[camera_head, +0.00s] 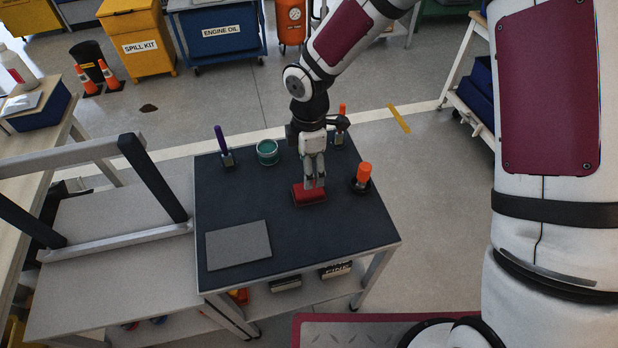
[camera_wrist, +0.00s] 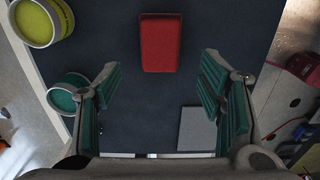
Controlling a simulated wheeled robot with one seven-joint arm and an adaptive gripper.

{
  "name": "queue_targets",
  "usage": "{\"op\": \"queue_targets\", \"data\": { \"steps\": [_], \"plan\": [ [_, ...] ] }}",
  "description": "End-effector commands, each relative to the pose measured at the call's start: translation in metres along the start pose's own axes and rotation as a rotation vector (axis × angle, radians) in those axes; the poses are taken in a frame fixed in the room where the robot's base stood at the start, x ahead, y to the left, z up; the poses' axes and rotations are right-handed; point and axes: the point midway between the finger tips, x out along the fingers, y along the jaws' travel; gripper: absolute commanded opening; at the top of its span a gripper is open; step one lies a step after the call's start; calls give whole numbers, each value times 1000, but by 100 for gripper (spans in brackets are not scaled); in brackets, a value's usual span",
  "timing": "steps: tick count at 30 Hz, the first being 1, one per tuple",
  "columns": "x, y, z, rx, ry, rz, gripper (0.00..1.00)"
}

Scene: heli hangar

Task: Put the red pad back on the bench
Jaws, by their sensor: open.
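The red pad (camera_head: 309,194) is a small block lying on the dark top of the bench (camera_head: 340,235). In the wrist view the red pad (camera_wrist: 161,42) shows whole at the top middle, ahead of my fingertips. My gripper (camera_head: 314,184) points down at the pad in the head view, its fingertips overlapping the pad's far side there; contact cannot be told. Nothing is held.
A grey flat plate (camera_head: 238,245) lies at the bench's near left. A teal can (camera_head: 267,152), a purple-handled tool (camera_head: 223,147) and an orange-handled item (camera_head: 362,177) stand around the pad. A grey frame (camera_head: 110,240) is left of the bench. A yellow can (camera_wrist: 40,20) shows in the wrist view.

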Motion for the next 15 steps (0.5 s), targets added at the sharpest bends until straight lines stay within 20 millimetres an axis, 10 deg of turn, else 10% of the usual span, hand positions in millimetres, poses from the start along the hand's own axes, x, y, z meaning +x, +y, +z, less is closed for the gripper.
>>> {"op": "queue_targets", "data": {
  "steps": [15],
  "plan": [
    [-38,0,0,1,0,0,63]
  ]
}}
